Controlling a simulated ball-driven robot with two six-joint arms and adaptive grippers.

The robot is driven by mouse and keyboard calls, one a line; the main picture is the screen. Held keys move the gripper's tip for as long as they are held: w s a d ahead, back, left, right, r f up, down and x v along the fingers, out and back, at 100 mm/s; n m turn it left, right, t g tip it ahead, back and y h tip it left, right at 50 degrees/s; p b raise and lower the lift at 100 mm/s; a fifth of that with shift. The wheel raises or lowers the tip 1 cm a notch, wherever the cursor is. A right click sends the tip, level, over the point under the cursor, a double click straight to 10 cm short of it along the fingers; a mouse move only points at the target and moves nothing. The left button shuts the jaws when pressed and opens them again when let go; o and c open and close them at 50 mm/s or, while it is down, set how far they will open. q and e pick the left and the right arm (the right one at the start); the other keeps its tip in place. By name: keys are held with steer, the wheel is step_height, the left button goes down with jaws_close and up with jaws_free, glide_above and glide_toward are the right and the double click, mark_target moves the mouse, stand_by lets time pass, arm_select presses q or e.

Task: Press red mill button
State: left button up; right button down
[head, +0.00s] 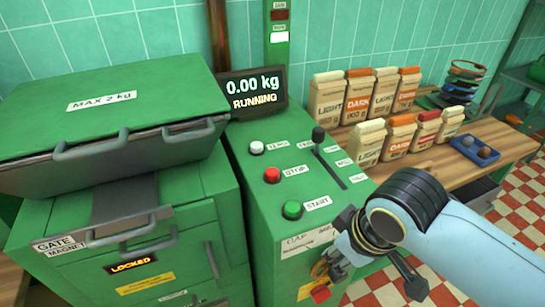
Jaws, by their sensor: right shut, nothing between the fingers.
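The red button (272,174), labelled STOP, stands on the sloped top of the green mill's control panel (262,222). It is uncovered and nothing touches it. A white button (256,148) marked ZERO is behind it, and a green button (292,210) marked START is in front. My right gripper (338,268) is shut and empty, low by the panel's front right edge, apart from the red button; its fingertips are hard to make out. My left gripper is not in view. The display (252,93) reads 0.00 kg, RUNNING.
A black-knobbed lever (318,136) rises from a slot right of the buttons. A green hopper lid (105,98) and locked drawer unit are at left. Several paper bags (369,146) and a blue tray (474,150) stand on the wooden bench. Space above the buttons is clear.

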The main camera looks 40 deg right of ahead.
step_height(320, 180, up, 8)
steer(key=w+n+p, duration=0.2)
step_height(320, 180, up, 6)
steer(key=n+t+y+p, duration=0.2)
steer(key=n+t+y, duration=0.3)
steer(key=n, duration=0.6)
glide_above(271, 173)
steer(key=shift+f, duration=0.2)
steer(key=shift+f, duration=0.1)
step_height(271, 173, down, 9)
steer(key=b, duration=0.7)
steer(key=shift+b, duration=0.3)
steer(key=shift+f+b, duration=0.25)
steer(key=shift+b, duration=0.1)
